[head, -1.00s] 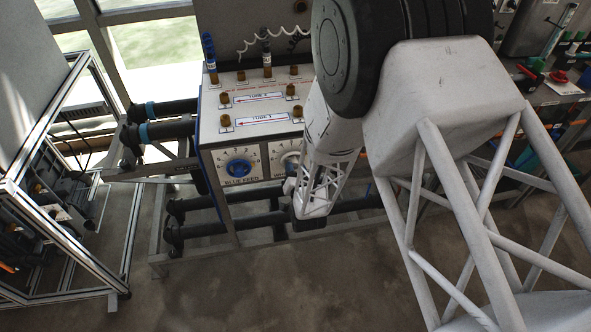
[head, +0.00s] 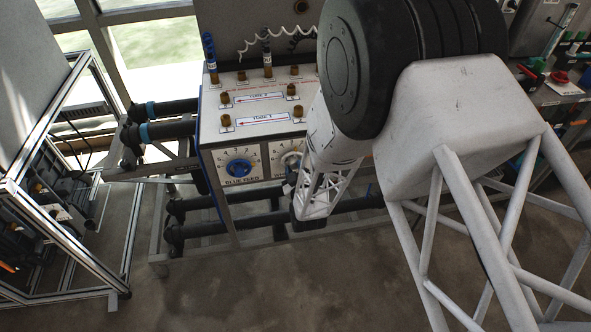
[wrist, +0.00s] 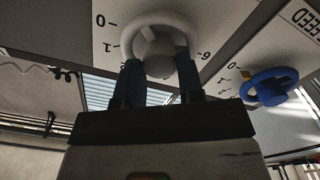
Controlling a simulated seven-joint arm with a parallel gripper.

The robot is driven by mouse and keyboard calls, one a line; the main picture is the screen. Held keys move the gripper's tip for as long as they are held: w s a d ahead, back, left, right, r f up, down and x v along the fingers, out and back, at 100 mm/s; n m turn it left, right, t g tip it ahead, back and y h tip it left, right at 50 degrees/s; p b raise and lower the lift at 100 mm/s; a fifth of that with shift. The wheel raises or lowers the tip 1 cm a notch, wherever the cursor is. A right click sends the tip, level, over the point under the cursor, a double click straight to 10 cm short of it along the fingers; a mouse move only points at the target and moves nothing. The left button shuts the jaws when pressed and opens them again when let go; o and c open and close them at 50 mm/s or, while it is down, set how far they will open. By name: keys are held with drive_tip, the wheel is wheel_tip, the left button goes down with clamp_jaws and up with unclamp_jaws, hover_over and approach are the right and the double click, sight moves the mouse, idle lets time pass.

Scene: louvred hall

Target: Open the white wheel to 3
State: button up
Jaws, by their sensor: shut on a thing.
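The white wheel (wrist: 172,24) sits on a pale dial plate in the wrist view, with a rounded hub at its middle. Dark numbers, among them 0, 1 and 6, stand around it. My gripper (wrist: 160,64) has its two dark blue fingers on either side of the wheel's near part, shut on it. In the head view the white wheel (head: 291,160) is mostly hidden behind my wrist, on the panel front. No pointer on the wheel can be read clearly.
A blue wheel (head: 239,168) on its own dial, marked BLUE FEED, is just left of the white one. Brown-capped fittings (head: 226,120) stand on the panel's sloping top. Dark pipes (head: 205,230) run below. A metal frame (head: 60,240) stands at the left.

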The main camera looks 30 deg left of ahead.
drive_tip(key=shift+n, duration=1.2)
drive_tip(key=o, duration=0.9)
drive_tip(key=shift+v, duration=3.9)
